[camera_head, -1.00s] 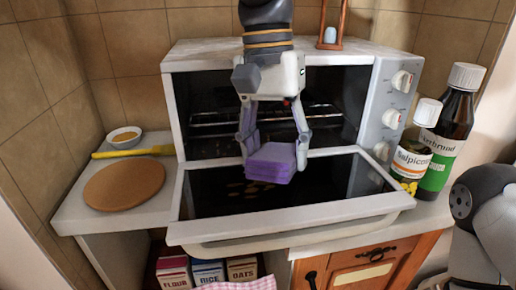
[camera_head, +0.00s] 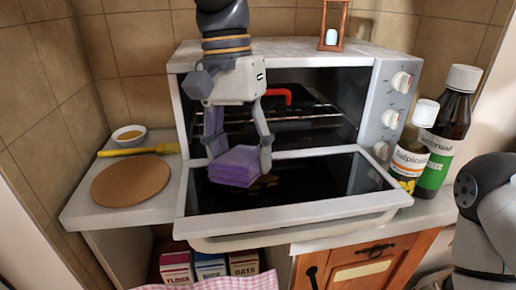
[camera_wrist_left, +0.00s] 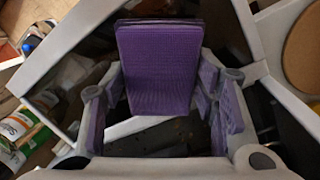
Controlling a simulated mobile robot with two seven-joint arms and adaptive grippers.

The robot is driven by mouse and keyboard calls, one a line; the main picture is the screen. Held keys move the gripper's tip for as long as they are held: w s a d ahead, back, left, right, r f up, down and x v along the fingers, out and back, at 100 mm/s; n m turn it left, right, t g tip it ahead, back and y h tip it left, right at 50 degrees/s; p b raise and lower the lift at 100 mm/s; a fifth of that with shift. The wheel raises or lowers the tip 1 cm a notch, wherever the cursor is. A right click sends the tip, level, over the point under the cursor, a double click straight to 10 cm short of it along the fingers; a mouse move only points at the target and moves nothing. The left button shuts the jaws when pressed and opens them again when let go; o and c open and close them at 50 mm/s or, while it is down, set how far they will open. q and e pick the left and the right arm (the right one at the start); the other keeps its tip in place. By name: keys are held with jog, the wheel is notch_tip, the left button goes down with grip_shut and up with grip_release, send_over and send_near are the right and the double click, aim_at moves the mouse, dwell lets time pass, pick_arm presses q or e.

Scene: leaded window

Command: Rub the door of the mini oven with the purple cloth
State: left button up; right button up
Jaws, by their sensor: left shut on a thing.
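The mini oven (camera_head: 383,105) stands on the counter with its door (camera_head: 335,182) folded down, dark glass facing up in a white frame. A few brownish spots show on the glass just right of the purple cloth (camera_head: 236,167). The cloth is a thick folded pad. My left gripper (camera_head: 241,152) is shut on it, from above, and holds it over the left-middle part of the door. I cannot tell for sure whether the cloth touches the glass. In the left wrist view the cloth (camera_wrist_left: 160,65) sits between the fingers. My right gripper is out of view.
A red curved piece (camera_head: 275,93) shows inside the oven by the rack. A round board (camera_head: 131,180), a yellow-handled tool (camera_head: 139,151) and a small bowl (camera_head: 129,134) lie left. Bottles (camera_head: 409,159) stand right. An hourglass (camera_head: 332,30) stands on top.

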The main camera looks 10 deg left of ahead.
pick_arm(q)
jog(key=shift+s+a+f, duration=0.1)
jog(key=shift+s+a, duration=0.1)
jog(key=shift+a, duration=0.5)
jog(key=shift+s+a+r, duration=0.1)
jog(key=shift+s+a, duration=0.1)
jog(key=shift+a, duration=0.5)
jog(key=shift+s+a+f, duration=0.1)
jog(key=shift+s+a, duration=0.1)
jog(key=shift+a, duration=0.5)
notch_tip(320, 180, up, 6)
jog(key=w, duration=0.1)
jog(key=shift+w+a, duration=0.15)
jog(key=shift+w, duration=0.1)
jog(key=shift+w+a+r, duration=0.1)
jog(key=shift+w+r, duration=0.1)
jog(key=shift+r, duration=0.55)
jog(key=shift+w+r, duration=0.15)
jog(key=shift+r, duration=0.55)
